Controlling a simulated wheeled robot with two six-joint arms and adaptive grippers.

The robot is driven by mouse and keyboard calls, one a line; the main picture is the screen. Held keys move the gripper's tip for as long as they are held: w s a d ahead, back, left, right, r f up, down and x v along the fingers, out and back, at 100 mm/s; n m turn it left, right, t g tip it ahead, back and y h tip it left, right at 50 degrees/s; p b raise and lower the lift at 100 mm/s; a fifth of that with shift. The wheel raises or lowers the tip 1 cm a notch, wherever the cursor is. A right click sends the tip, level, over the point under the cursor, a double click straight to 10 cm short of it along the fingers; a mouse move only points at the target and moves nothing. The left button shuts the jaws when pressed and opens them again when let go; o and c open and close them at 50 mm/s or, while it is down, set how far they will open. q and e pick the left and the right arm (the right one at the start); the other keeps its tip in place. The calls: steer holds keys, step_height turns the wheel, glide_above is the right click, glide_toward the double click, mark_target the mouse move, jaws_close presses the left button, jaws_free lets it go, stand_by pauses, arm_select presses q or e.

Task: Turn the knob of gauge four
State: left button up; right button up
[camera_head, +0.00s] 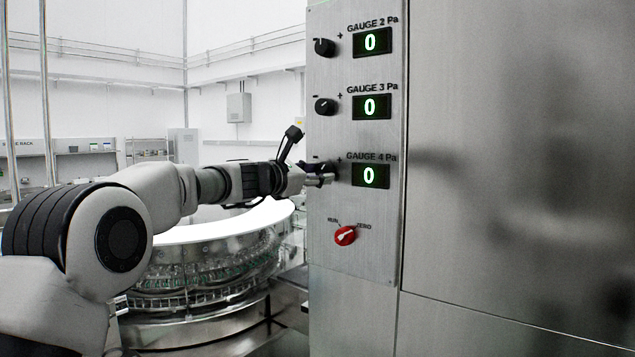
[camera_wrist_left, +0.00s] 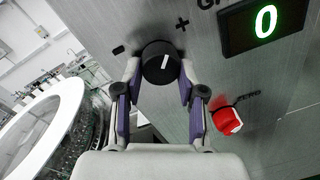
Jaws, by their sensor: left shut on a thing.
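The gauge four display (camera_head: 370,175) reads 0 on the steel panel, and it also shows in the left wrist view (camera_wrist_left: 265,22). Its black round knob (camera_wrist_left: 161,62) sits left of the display, with a white mark on its face. My left gripper (camera_head: 322,178) reaches the panel from the left at this knob and mostly hides it in the head view. In the left wrist view my left gripper (camera_wrist_left: 160,85) has its two fingers on either side of the knob, shut on it. My right gripper is not in view.
The gauge three knob (camera_head: 325,106) and gauge two knob (camera_head: 324,47) are above on the same panel (camera_head: 335,270). A red run/zero switch (camera_head: 345,236) is below. The round washer table (camera_head: 215,250) stands left of the panel, below my arm.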

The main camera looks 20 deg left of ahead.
arm_select(q)
steer(key=shift+m, duration=0.5)
steer(key=shift+r, duration=0.2)
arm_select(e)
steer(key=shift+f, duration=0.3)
arm_select(q)
steer(key=o, duration=1.1)
steer(key=shift+s, duration=0.2)
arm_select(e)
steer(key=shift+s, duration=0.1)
arm_select(q)
steer(key=v, duration=1.2)
steer(key=shift+d, duration=0.1)
